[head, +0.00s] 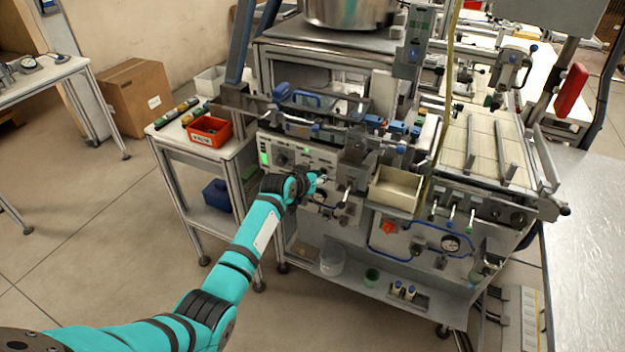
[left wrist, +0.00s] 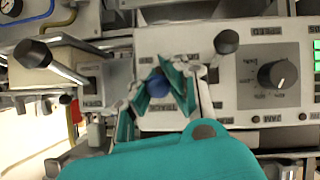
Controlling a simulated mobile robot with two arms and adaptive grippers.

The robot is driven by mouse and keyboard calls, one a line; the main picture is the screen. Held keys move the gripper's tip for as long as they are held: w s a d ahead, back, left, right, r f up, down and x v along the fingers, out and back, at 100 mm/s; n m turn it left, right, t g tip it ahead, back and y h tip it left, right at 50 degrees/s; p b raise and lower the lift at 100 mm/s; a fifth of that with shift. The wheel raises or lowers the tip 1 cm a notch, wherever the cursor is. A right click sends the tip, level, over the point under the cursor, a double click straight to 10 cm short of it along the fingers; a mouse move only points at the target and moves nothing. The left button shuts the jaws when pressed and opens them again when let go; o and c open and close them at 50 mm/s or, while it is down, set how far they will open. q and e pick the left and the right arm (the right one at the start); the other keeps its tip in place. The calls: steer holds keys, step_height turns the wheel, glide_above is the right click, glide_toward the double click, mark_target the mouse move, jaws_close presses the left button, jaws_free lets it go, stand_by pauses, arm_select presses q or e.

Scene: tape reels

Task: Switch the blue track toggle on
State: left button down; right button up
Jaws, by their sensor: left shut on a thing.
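The blue track toggle (left wrist: 157,85) shows in the left wrist view as a round blue knob on the light control panel, with a label partly covered below it. My left gripper (left wrist: 160,92) has its teal fingers on either side of the knob and is shut on it. In the head view my left gripper (head: 316,181) reaches the front panel of the machine, and I cannot make out the toggle there. Which way the toggle points is unclear. My right gripper is in neither view.
Black-knobbed levers (left wrist: 227,42) (left wrist: 33,53) stick out on both sides of the toggle. A black dial (left wrist: 278,74) and green lights are to the right. In the head view a beige bin (head: 397,190) and a side cart with a red bin (head: 208,131) flank the panel.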

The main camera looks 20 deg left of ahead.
arm_select(q)
steer(key=shift+w+r+g+p, duration=0.15)
steer(key=shift+r+g+p, duration=0.35)
steer(key=shift+g+p, duration=0.55)
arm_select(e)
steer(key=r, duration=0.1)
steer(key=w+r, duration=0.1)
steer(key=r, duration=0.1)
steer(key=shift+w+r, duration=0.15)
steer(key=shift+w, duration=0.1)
arm_select(q)
steer(key=shift+f, duration=0.1)
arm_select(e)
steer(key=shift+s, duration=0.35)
arm_select(q)
steer(key=c, duration=1.2)
jaws_free()
steer(key=v, duration=1.2)
steer(key=shift+f, duration=0.1)
